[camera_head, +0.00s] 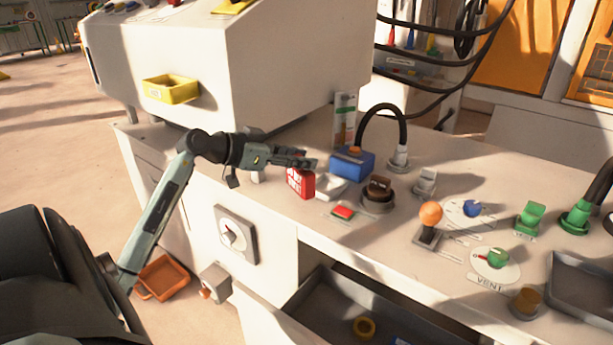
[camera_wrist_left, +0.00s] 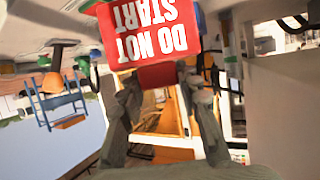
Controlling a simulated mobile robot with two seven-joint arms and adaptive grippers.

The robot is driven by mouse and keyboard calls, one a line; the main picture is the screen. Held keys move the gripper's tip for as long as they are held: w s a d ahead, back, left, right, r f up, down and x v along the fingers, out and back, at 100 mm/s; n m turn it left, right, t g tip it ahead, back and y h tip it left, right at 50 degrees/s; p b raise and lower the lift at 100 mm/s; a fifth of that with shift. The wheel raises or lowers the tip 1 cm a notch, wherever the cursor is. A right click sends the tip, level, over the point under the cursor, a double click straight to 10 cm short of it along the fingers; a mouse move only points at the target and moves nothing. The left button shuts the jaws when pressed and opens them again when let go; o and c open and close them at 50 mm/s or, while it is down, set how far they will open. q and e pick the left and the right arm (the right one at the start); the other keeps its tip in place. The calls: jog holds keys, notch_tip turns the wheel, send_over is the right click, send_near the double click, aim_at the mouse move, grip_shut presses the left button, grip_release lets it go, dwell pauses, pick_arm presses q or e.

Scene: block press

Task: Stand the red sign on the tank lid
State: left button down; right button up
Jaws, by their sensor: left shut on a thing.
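The red sign (camera_head: 300,184) with white lettering is at the tip of my left gripper (camera_head: 307,163), over the left part of the bench top. In the left wrist view the sign (camera_wrist_left: 152,32) reads "DO NOT START" upside down, and my left gripper (camera_wrist_left: 158,82) is shut on its red lower part. I cannot tell whether the sign touches the bench. A blue box (camera_head: 352,164) with an orange cap on top stands just right of the gripper; it may be the tank, but I cannot tell for sure. My right gripper is not in view.
A large white cabinet (camera_head: 270,60) rises behind my left arm. An open drawer (camera_head: 370,310) lies below the front edge.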

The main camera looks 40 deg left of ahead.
aim_at(295, 175)
pick_arm(q)
notch_tip(295, 175, down, 4)
jog(key=shift+r, duration=0.1)
jog(key=shift+f+b, duration=0.3)
jog(key=shift+f, duration=0.05)
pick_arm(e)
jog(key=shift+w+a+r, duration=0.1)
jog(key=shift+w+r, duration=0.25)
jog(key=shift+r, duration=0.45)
pick_arm(q)
jog(key=shift+f, duration=0.1)
jog(key=c, duration=1.1)
grip_release()
jog(key=shift+o, duration=0.2)
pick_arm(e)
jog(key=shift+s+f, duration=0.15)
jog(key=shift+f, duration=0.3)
